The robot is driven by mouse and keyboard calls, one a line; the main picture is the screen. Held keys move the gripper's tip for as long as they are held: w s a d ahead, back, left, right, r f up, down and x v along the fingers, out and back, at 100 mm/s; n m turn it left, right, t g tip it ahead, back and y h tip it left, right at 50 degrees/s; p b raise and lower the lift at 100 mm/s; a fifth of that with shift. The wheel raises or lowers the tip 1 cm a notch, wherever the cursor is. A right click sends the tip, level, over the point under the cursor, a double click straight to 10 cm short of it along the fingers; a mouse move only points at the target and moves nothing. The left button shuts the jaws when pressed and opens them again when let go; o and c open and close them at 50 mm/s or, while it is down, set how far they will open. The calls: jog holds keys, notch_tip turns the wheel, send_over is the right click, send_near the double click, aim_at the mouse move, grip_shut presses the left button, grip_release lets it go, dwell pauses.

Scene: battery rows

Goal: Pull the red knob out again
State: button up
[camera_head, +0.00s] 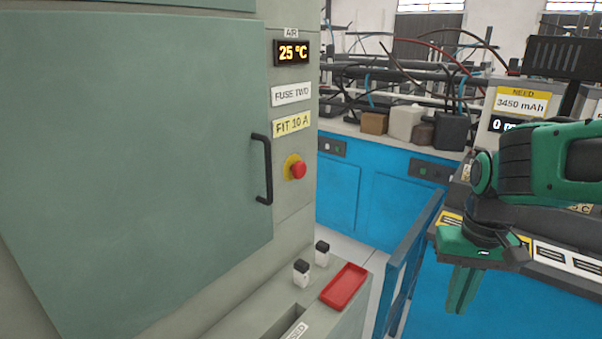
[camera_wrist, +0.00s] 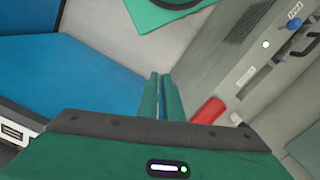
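The red knob (camera_head: 298,170) sits on a round yellow plate (camera_head: 289,164) on the cabinet's front panel, right of the black door handle. I cannot tell how far it stands out from the plate. My gripper (camera_head: 460,295) hangs pointing down at the right, well apart from the knob, in front of the blue bench. In the wrist view my gripper (camera_wrist: 160,78) has its two green fingers close together with nothing between them. The knob does not show in the wrist view.
The green cabinet door (camera_head: 130,150) is closed, with its black handle (camera_head: 263,170) beside the knob. Below, a red tray (camera_head: 343,286) and two small fuses stand on a ledge. A blue rail (camera_head: 408,265) stands between cabinet and gripper. Signs read "FUSE TWO" and "FIT 10 A".

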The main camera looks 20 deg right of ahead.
jog(key=o, duration=0.5)
jog(key=shift+s+r, duration=0.15)
jog(key=shift+r, duration=0.05)
jog(key=o, duration=0.7)
jog(key=w+n+t, duration=0.1)
jog(key=w, duration=0.2)
jog(key=w+n+t, duration=0.1)
jog(key=w+n, duration=0.1)
jog(key=w, duration=0.2)
jog(key=shift+a+r, duration=0.15)
jog(key=shift+r, duration=0.05)
jog(key=shift+o, duration=0.2)
jog(key=n+t+y, duration=0.6)
jog(key=n+t, duration=0.4)
jog(key=n, duration=0.1)
send_near(302, 169)
jog(key=x, duration=0.9)
jog(key=shift+w, duration=0.1)
